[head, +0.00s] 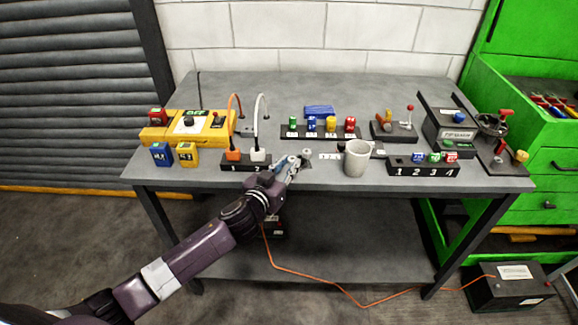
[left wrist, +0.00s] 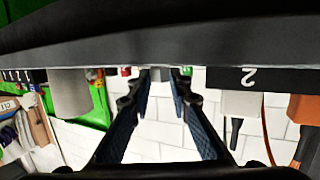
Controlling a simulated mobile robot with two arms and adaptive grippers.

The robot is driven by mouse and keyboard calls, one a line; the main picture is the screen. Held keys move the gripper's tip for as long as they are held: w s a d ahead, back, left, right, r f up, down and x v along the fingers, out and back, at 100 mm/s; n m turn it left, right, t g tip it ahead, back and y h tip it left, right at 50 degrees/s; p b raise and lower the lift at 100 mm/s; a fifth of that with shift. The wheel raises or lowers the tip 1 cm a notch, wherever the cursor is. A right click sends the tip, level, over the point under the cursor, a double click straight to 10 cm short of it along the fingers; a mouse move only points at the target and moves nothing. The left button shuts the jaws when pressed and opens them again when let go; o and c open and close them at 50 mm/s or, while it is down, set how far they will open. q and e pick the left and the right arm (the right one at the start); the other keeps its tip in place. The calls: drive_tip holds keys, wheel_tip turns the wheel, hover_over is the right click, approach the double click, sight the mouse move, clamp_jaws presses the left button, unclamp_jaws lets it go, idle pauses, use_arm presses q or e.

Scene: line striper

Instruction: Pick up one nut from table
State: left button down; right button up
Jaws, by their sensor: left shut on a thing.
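The nut (head: 306,153) is a small grey piece at the front edge of the table, just right of the two-cable block. My left gripper (head: 297,163) reaches in from the front left, and its fingertips are at the nut. In the left wrist view, which is upside down, the grey nut (left wrist: 160,74) sits between the two fingertips (left wrist: 162,88), and the jaws are shut on it. Whether the nut touches the tabletop cannot be told. My right gripper is not in view.
A grey-white cup (head: 356,158) stands right of the gripper. A block with orange and white cable plugs (head: 246,160) is close on the left. A numbered rack (head: 423,170) is farther right. A row of coloured pieces (head: 321,131) stands behind. The table edge is beneath the gripper.

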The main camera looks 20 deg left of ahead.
use_arm(q)
wheel_tip(320, 180, up, 19)
drive_tip(key=shift+r, duration=0.15)
idle(1.0)
